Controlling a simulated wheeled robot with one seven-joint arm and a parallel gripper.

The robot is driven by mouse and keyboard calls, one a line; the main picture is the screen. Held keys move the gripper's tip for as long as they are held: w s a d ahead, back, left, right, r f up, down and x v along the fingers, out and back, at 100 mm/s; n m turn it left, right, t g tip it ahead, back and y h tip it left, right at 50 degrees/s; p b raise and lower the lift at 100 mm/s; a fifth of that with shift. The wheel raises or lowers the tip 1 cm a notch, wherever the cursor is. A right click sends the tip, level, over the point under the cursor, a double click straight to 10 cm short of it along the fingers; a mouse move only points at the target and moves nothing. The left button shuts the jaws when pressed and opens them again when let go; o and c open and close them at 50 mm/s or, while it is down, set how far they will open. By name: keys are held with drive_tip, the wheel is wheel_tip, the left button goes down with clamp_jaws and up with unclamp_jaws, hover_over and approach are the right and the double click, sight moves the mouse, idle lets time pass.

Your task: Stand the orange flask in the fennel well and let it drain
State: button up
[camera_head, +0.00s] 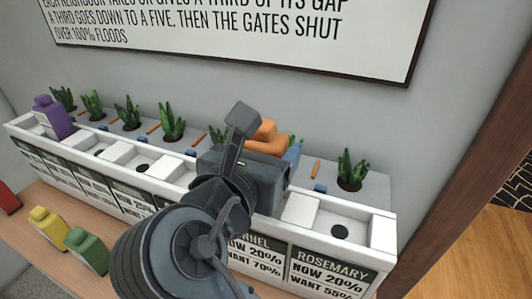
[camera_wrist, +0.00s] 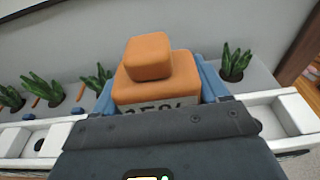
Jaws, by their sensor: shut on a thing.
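My gripper (camera_head: 268,152) is shut on the orange flask (camera_head: 267,138), over the planter row at the fennel section. In the wrist view the blue fingers hold the sides of the orange flask (camera_wrist: 143,88), its blocky cap uppermost. Its white label is partly hidden by my gripper body. The fennel panel (camera_head: 258,252) reads now 20%, want 70%; its first letters are hidden by my arm. The fennel well and the flask's lower end are hidden, so I cannot tell whether the flask touches the well.
A purple flask (camera_head: 53,117) stands in the far left well. Yellow (camera_head: 48,228) and green (camera_head: 87,250) flasks and a red object (camera_head: 7,199) are on the wooden surface below. The rosemary well (camera_head: 340,232) at right is empty. Plants line the back; a wall sign hangs above.

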drive_tip(key=shift+w+a+f, duration=0.15)
drive_tip(key=shift+w+f, duration=0.2)
drive_tip(key=shift+w, duration=0.1)
drive_tip(key=shift+f, duration=1.9)
drive_tip(key=shift+f, duration=0.1)
drive_tip(key=o, duration=1.2)
drive_tip(key=shift+s+a, duration=0.1)
drive_tip(key=shift+s, duration=0.2)
drive_tip(key=v, duration=1.1)
drive_tip(key=shift+s, duration=0.25)
